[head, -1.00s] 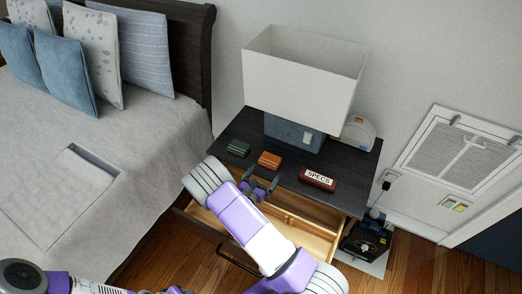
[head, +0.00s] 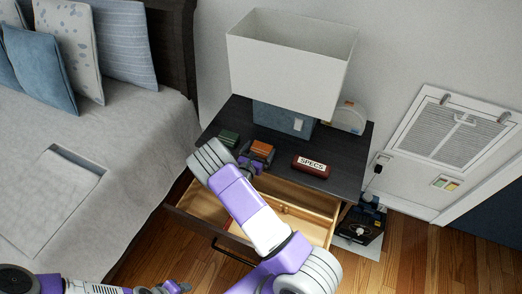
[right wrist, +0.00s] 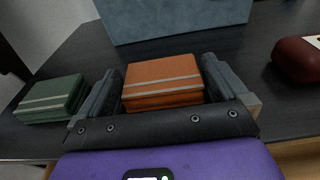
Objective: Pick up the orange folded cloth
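The orange folded cloth (right wrist: 162,83) with a pale stripe lies on the dark nightstand top (head: 340,170). It also shows in the head view (head: 262,147). My right gripper (right wrist: 158,86) is open, with one finger on each side of the cloth. In the right wrist view a small gap shows at the left finger; I cannot tell whether the right finger touches. My left gripper (head: 172,287) is low at the bottom edge of the head view, and its fingers are not clear.
A green folded cloth (right wrist: 52,98) lies just left of the right gripper. A dark red SPECS case (head: 311,165) lies to the right. The lamp (head: 290,65) stands close behind. The drawer (head: 205,206) below is open.

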